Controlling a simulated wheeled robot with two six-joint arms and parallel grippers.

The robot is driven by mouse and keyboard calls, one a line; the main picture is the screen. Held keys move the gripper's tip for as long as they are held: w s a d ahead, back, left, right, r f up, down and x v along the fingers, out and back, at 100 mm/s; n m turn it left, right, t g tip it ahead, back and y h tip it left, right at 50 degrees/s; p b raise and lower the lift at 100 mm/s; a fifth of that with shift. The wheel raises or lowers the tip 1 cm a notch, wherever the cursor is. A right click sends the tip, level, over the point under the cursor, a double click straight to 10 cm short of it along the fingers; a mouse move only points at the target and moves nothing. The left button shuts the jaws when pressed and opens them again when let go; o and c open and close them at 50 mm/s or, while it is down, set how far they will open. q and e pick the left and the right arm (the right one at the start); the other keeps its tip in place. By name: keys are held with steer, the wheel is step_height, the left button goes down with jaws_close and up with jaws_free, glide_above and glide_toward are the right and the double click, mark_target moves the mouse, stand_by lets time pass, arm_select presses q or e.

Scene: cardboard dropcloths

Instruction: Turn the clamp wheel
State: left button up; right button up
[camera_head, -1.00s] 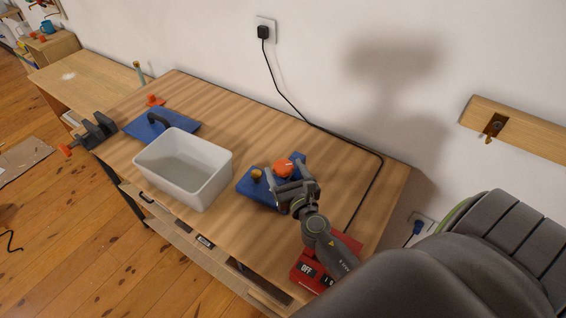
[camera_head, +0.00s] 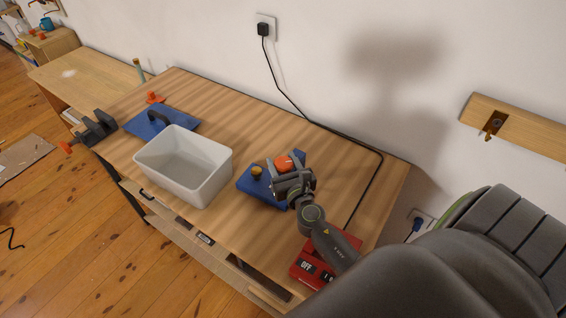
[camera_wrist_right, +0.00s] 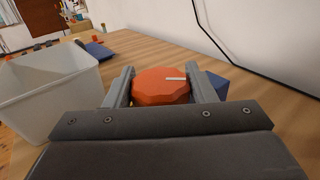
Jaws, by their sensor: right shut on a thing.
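The orange clamp wheel (camera_head: 284,163) sits on a blue block-like base (camera_head: 261,190) on the workbench. In the right wrist view the wheel (camera_wrist_right: 161,86) is a faceted orange disc with a white mark pointing right. My right gripper (camera_head: 283,173) is shut on the wheel, with one finger on each side of it; the fingers also show in the wrist view (camera_wrist_right: 161,92). The gripper hides part of the wheel and base in the head view. A small yellow-orange knob (camera_head: 256,171) stands on the same base, left of the wheel. My left gripper is not in view.
A white bin (camera_head: 184,165) stands left of the blue base. A blue plate with a dark handle (camera_head: 160,120), an orange piece (camera_head: 154,97) and a dark vise (camera_head: 94,130) lie farther left. A red OFF-marked box (camera_head: 326,258) is under my right arm.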

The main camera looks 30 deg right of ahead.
steer(key=shift+m+h, duration=0.3)
steer(key=shift+h, duration=0.1)
steer(key=m+g+h, duration=0.2)
steer(key=m+h, duration=0.1)
steer(key=h, duration=0.1)
steer(key=m+g+h+b, duration=0.2)
steer(key=m+g+h, duration=0.1)
steer(key=h, duration=0.1)
steer(key=shift+f+g, duration=0.1)
steer(key=shift+g, duration=0.2)
steer(key=m+g+h+b, duration=0.1)
steer(key=m+g+h, duration=0.1)
steer(key=m+g, duration=0.1)
steer(key=m+g+h+b, duration=0.1)
steer(key=m+g+h, duration=0.1)
steer(key=g, duration=0.2)
steer(key=shift+m+b, duration=0.3)
steer(key=shift+m, duration=0.1)
steer(key=shift+s+d+m+g+h+b, duration=0.15)
steer(key=shift+m+g+b, duration=0.35)
steer(key=shift+m+g, duration=1.05)
steer(key=shift+a+m+g+h+b, duration=0.15)
steer(key=shift+m+g+b, duration=0.5)
steer(key=shift+g, duration=1.6)
steer(key=shift+d, duration=0.1)
steer(key=o, duration=1)
